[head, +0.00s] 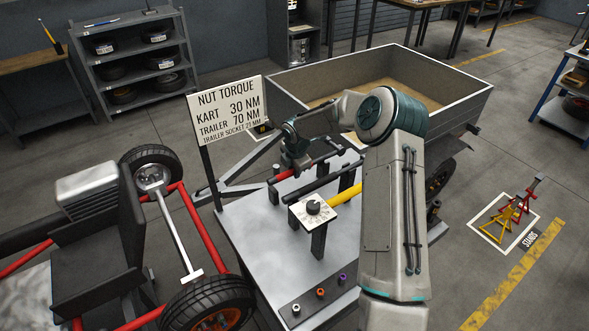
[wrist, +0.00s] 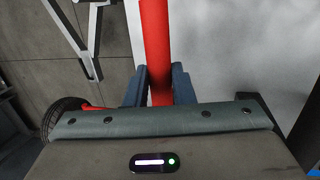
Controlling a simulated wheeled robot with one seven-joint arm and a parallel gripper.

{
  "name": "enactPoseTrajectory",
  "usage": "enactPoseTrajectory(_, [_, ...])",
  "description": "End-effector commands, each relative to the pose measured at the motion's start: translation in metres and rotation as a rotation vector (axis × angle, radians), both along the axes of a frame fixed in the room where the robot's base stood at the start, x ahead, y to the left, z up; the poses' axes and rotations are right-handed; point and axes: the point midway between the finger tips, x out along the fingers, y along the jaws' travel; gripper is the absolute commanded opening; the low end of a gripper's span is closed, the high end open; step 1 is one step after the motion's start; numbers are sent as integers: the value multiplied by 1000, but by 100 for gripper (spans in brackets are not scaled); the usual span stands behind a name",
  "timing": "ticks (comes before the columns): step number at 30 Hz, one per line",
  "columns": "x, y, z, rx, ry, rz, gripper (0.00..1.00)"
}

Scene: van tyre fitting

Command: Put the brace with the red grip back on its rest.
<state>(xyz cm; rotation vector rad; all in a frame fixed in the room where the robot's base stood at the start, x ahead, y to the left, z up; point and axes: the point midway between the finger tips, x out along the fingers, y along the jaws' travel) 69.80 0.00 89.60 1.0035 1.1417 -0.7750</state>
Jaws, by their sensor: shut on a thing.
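The brace has a red grip (head: 283,176) and a dark bar. It lies across the far part of the grey bench in the head view, level with or just above the dark rest posts (head: 274,195). My gripper (head: 302,165) is shut on the red grip from above. In the wrist view the red grip (wrist: 156,40) runs between the two fingers (wrist: 160,88) and on toward the top of the picture. I cannot tell whether the brace touches its rest, as my gripper and arm hide part of it.
A second bar with a yellow grip (head: 345,195) and a white dial plate (head: 314,208) stand in front of the brace. A sign (head: 228,110) rises behind on the left. Several sockets (head: 320,292) sit at the bench's front. Bare bench top (head: 255,250) shows at left.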

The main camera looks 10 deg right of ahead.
Motion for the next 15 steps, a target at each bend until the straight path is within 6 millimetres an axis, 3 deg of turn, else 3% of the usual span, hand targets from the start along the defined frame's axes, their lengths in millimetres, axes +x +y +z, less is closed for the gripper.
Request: enactPoseTrajectory(15, [1, 0, -10, -1, -3, 0, 0])
